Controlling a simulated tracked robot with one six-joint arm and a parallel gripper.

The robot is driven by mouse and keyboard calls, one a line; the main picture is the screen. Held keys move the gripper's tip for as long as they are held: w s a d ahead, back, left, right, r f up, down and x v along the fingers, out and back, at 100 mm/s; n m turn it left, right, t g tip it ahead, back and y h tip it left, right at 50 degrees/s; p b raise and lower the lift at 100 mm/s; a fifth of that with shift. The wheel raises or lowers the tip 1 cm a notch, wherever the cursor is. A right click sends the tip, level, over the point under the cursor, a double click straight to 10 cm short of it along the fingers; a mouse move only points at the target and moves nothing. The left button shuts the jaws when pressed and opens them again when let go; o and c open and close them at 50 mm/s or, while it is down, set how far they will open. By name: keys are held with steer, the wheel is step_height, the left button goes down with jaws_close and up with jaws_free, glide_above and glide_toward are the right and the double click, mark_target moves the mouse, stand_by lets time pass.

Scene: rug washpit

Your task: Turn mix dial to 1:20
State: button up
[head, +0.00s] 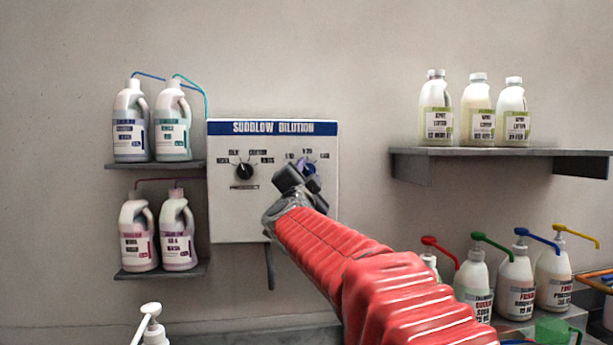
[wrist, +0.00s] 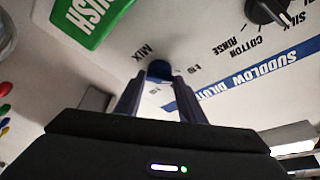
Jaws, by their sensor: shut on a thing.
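The dilution panel (head: 230,210) is a white box with a blue header strip on the wall. Its mix dial is a dark blue knob (head: 312,170) at the upper right of the panel, partly hidden behind my gripper (head: 301,175). Small ratio marks sit above the dial; 1:20 appears to be the top one. In the wrist view the panel is upside down, and the blue mix dial (wrist: 160,68) sits between my two fingertips, by the word MIX. My gripper (wrist: 160,77) is shut on it. I cannot tell where its pointer stands.
A black product dial (head: 244,171) is left of the mix dial. A green push label (wrist: 90,18) shows in the wrist view. Bottles stand on the left shelves (head: 155,165) and the right shelf (head: 500,152). Pump bottles (head: 515,280) stand at lower right.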

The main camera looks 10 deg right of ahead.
steer(key=m+g, duration=0.1)
steer(key=m, duration=0.2)
steer(key=m+g+h, duration=0.1)
steer(key=m, duration=0.2)
steer(key=shift+r, duration=0.1)
steer(key=shift+d+m+g, duration=0.1)
steer(key=shift+m+g, duration=0.5)
steer(key=shift+m, duration=0.7)
steer(key=o, duration=1)
steer(key=shift+o, duration=0.2)
steer(key=shift+r, duration=0.1)
steer(key=shift+s+a+r, duration=0.1)
steer(key=shift+s+a, duration=0.15)
steer(key=shift+s, duration=0.15)
steer(key=v, duration=1.3)
steer(key=shift+d, duration=0.1)
